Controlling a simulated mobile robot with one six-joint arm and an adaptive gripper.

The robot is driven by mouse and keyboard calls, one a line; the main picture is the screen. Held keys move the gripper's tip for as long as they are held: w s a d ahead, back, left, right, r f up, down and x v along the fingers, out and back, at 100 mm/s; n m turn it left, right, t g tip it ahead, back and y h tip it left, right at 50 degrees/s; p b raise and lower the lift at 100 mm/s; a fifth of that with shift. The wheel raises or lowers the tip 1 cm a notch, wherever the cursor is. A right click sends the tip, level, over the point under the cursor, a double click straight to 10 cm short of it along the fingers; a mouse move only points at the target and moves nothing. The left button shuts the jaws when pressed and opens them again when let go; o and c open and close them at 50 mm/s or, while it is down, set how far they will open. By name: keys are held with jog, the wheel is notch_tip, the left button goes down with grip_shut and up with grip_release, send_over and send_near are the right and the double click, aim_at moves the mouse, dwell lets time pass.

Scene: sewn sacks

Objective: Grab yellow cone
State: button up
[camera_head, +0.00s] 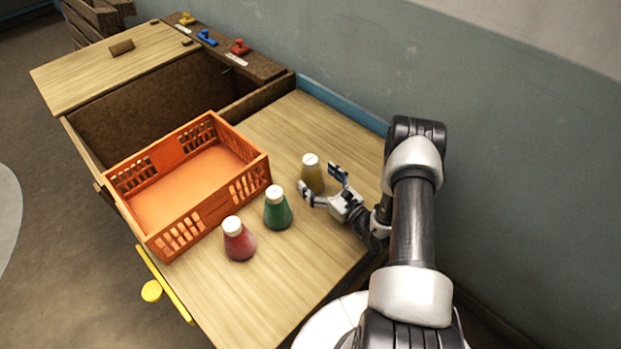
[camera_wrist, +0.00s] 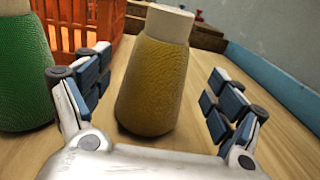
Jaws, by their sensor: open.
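The yellow cone (camera_head: 313,178) is a tapered sack-like bottle with a pale cap, standing upright on the wooden table top. In the wrist view the yellow cone (camera_wrist: 155,80) stands between and ahead of my open fingers, a little left of the middle. My gripper (camera_head: 323,180) reaches in from the right at table height, with its fingers spread around the near side of the cone. In the wrist view, my gripper (camera_wrist: 155,95) has clear space between the right finger and the cone; the left finger is closer to it. I see no clear contact.
A green cone (camera_head: 278,212) and a red cone (camera_head: 239,243) stand to the left. An empty orange crate (camera_head: 262,172) is beyond them. An open compartment (camera_head: 130,110) lies behind the crate. A blue-edged wall (camera_head: 345,107) bounds the table's right side. Free table lies in front.

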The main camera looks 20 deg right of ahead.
jog(key=x, duration=0.3)
jog(key=shift+w+a+b, duration=0.25)
jog(key=shift+a+b, duration=0.05)
jog(key=c, duration=1.2)
jog(key=shift+c, duration=0.3)
jog(key=shift+r, duration=0.1)
